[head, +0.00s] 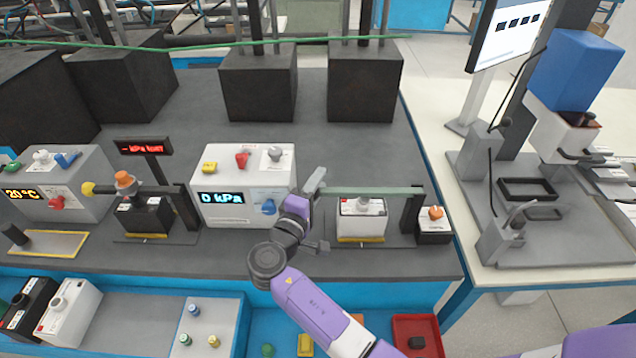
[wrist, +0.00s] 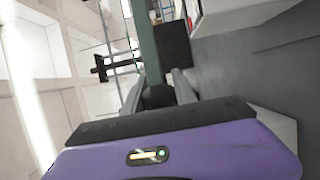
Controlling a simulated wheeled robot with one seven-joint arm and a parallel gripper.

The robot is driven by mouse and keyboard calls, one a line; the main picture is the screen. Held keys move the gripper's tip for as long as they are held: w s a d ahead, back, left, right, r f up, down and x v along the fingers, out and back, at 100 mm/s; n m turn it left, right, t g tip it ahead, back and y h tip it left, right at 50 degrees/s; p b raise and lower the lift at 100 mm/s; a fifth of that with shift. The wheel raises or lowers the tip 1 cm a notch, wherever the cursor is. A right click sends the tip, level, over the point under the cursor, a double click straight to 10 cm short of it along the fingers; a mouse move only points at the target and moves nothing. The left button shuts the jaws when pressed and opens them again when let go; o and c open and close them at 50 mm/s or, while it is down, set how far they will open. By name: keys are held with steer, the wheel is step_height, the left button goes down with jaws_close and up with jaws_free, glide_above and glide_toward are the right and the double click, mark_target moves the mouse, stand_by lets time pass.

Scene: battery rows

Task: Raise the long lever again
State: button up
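The long lever (head: 375,191) is a grey-green bar lying about level over a white-topped battery (head: 361,222). Its right end meets a dark post (head: 412,212). My gripper (head: 314,182), purple with grey fingers, is at the lever's left end. In the wrist view the lever (wrist: 148,45) runs away from my gripper (wrist: 158,90). The fingers stand on either side of a dark rounded end piece (wrist: 158,97). Whether they press on it is unclear. My gripper hides the lever's left end in the head view.
A white box reading "0 kPa" (head: 222,198) stands close left of my gripper. A small box with an orange knob (head: 435,225) is right of the post. Large dark blocks (head: 258,85) stand behind.

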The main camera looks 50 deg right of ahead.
jaws_close()
stand_by(1.1)
